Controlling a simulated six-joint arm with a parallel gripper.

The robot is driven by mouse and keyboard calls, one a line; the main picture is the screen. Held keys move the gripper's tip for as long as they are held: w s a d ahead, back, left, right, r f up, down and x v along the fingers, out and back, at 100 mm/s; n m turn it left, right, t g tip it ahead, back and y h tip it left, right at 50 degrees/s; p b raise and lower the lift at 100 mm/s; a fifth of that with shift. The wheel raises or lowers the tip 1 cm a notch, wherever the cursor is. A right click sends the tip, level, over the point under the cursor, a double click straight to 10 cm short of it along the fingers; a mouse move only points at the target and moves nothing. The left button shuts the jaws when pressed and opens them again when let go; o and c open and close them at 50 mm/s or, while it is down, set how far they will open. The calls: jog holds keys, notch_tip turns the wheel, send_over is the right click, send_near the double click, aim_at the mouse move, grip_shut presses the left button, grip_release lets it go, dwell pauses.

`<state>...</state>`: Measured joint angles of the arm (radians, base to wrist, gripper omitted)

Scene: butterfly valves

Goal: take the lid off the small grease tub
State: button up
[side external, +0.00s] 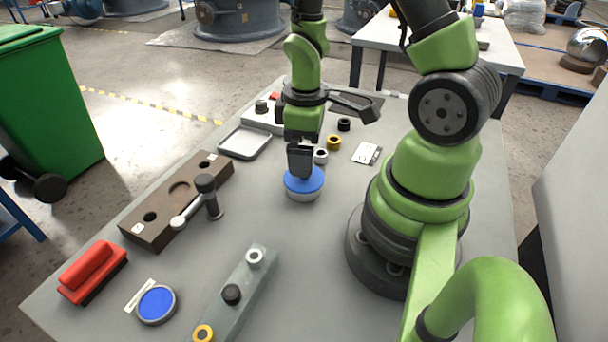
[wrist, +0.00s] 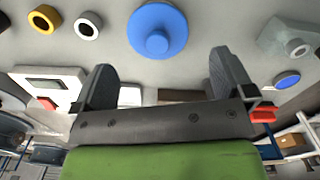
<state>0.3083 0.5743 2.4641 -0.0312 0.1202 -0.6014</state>
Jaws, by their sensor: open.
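The small grease tub (side external: 303,195) stands on the grey table below my gripper, a low pale tub with its blue lid (side external: 315,182) on top. In the wrist view the blue lid (wrist: 157,18) shows as a round disc with a small raised knob (wrist: 157,43) at its middle. My gripper (side external: 301,172) is right over the lid in the side view and hides part of it, including the knob. In the wrist view my gripper (wrist: 160,62) is open with nothing between its fingers. I cannot tell whether a fingertip touches the lid.
A black ring (side external: 344,125), a yellow ring (side external: 334,142) and a pale ring (side external: 321,156) lie just behind the tub. A shallow tray (side external: 246,143) and brown block (side external: 160,222) are to the left. A blue disc (side external: 156,303) and red brush (side external: 92,270) lie front left.

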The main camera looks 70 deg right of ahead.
jog(key=shift+d+f, duration=0.15)
jog(key=shift+f, duration=2.7)
jog(key=shift+w, duration=0.1)
jog(key=shift+c, duration=0.5)
jog(key=c, duration=0.6)
